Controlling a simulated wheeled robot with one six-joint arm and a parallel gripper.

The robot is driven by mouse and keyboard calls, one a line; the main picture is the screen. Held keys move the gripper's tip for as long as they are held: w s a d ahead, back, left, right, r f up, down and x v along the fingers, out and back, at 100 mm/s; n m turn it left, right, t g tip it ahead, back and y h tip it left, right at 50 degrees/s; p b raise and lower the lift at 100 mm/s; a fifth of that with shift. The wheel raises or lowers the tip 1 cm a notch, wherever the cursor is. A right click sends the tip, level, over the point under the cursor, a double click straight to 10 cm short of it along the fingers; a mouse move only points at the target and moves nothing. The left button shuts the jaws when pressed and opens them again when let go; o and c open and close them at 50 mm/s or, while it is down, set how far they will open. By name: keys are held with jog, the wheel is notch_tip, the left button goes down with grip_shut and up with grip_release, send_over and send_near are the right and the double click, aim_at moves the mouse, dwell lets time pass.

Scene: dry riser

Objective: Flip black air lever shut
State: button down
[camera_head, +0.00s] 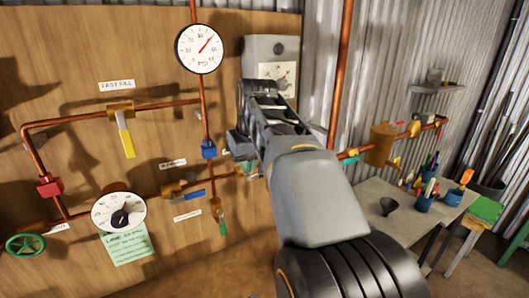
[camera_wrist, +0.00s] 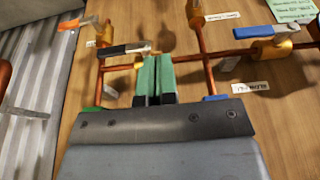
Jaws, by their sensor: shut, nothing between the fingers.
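The black air lever (camera_wrist: 125,49) shows in the wrist view, left of and just beyond my fingertips. It is a dark bar with a pale end, lying roughly along a short horizontal copper pipe by a brass valve. My gripper (camera_wrist: 158,62) has its green-padded fingers together and empty, beside the lever's right end. I cannot tell whether they touch it. In the head view my arm hides most of the lever and the fingers.
An orange-handled lever (camera_wrist: 78,24) and a blue lever (camera_wrist: 253,31) are nearby in the wrist view. In the head view, a yellow lever (camera_head: 126,139), a pressure gauge (camera_head: 200,49) and a grey box (camera_head: 283,72) are on the wooden board. A table (camera_head: 388,218) stands right.

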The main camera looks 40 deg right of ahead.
jog(key=d+r+p, duration=0.2)
jog(key=d+r, duration=0.5)
jog(key=r, duration=0.2)
jog(key=shift+r, duration=0.3)
jog(key=s+x, duration=0.1)
jog(key=x, duration=1.2)
jog(key=shift+f, duration=0.6)
